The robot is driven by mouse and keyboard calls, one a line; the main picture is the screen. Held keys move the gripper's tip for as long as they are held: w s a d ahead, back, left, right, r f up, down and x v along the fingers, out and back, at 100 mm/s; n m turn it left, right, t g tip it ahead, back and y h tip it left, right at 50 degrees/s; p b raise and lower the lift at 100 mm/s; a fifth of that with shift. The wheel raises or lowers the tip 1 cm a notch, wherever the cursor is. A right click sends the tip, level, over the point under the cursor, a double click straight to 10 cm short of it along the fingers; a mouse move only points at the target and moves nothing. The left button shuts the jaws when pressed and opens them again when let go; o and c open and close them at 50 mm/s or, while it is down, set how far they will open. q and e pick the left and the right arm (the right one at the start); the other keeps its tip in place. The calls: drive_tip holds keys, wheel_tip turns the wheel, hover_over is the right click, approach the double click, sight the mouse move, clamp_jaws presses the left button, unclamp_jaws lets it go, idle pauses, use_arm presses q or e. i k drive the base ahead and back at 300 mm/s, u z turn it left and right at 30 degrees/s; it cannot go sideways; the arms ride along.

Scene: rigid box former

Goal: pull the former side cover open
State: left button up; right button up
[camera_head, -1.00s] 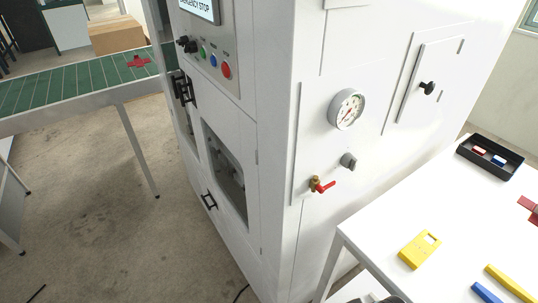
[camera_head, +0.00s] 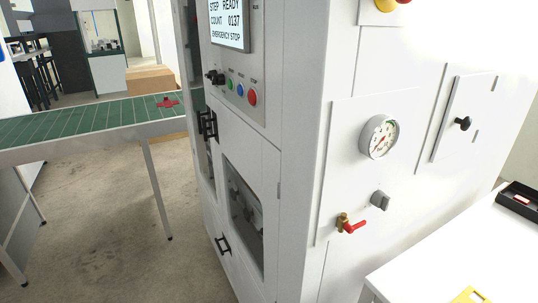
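The white box former machine (camera_head: 302,150) fills the middle of the head view. A side cover panel with a black knob (camera_head: 462,123) is on its right face, at the upper right, and looks closed. On the narrower left face are a windowed door (camera_head: 243,190), a black handle (camera_head: 208,124) at its upper left and a lower black handle (camera_head: 222,244). I cannot tell which of these panels is the task's side cover. Neither of my grippers shows in the view.
A white table (camera_head: 440,262) with a black tray (camera_head: 520,199) and a yellow part (camera_head: 468,295) stands at lower right. A green conveyor (camera_head: 85,122) carrying a red piece (camera_head: 167,103) is at left. A gauge (camera_head: 379,137) and red-handled valve (camera_head: 350,224) stick out. Floor between conveyor and machine is clear.

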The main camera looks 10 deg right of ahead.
sight(471, 93)
drive_tip(key=z, duration=1.4)
drive_tip(key=k, duration=0.5)
drive_tip(key=u, duration=0.85)
drive_tip(key=i, duration=0.7)
drive_tip(key=z, duration=1.1)
